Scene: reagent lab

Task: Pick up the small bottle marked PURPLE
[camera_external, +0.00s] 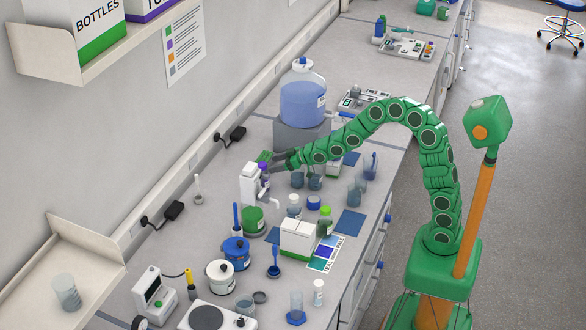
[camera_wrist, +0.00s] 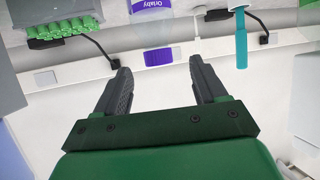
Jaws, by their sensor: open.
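A small bottle with a purple top (camera_external: 264,168) stands beside a white device on the bench in the external view. In the wrist view a purple part with a pale body (camera_wrist: 158,56) shows ahead, between the lines of my fingers. Lettering on it is too small to read surely. My gripper (camera_external: 277,160) is at the purple-topped bottle in the external view, reaching in from the right. In the wrist view its two dark fingers (camera_wrist: 158,68) are apart with nothing between them. Whether the fingertips touch the bottle cannot be told.
A white device (camera_external: 250,184) stands just left of the bottle. Green-capped tubes (camera_wrist: 62,28) and a teal rod (camera_wrist: 241,38) flank it in the wrist view. A large blue jug (camera_external: 303,98) stands behind. Glassware and bottles (camera_external: 294,206) crowd the bench in front.

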